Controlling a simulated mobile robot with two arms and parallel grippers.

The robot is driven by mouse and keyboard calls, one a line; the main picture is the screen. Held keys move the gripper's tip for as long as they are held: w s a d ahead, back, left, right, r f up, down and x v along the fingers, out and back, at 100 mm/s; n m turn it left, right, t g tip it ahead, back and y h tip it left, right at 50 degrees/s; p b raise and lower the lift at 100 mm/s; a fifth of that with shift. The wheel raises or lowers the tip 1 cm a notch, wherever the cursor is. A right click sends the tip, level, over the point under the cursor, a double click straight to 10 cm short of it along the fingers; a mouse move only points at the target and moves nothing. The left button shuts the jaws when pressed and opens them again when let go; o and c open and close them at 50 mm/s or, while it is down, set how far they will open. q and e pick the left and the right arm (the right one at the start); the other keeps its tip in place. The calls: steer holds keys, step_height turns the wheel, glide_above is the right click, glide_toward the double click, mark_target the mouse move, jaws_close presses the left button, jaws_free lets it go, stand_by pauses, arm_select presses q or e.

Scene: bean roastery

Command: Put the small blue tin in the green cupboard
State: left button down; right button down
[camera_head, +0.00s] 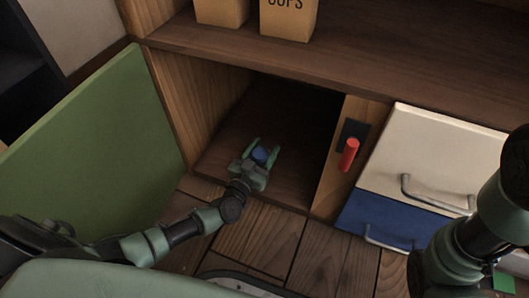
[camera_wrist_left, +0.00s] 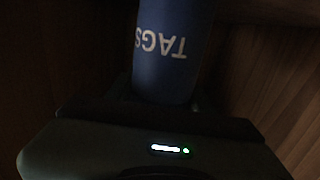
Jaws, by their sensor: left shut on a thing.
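The small blue tin (camera_head: 261,154) is between the fingers of my left gripper (camera_head: 263,152), which is shut on it. In the left wrist view the tin (camera_wrist_left: 172,50) shows close up, with the lettering "TAGS" on its side. The gripper and tin are inside the front part of the open cupboard compartment, over its dark floor (camera_head: 225,150). I cannot tell whether the tin touches the floor. The green cupboard door (camera_head: 95,150) stands wide open at the left. My right arm shows at the right edge, but its gripper is out of view.
A red handle (camera_head: 349,154) sits on the wooden post right of the opening. A cream drawer (camera_head: 425,150) and a blue drawer (camera_head: 380,222) are further right. Cardboard boxes (camera_head: 288,18) stand on the shelf above. The compartment behind the tin looks empty.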

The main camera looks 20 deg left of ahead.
arm_select(q)
steer(key=shift+r, duration=0.2)
steer(key=shift+f, duration=0.15)
steer(key=c, duration=0.6)
jaws_free()
steer(key=shift+f, duration=0.1)
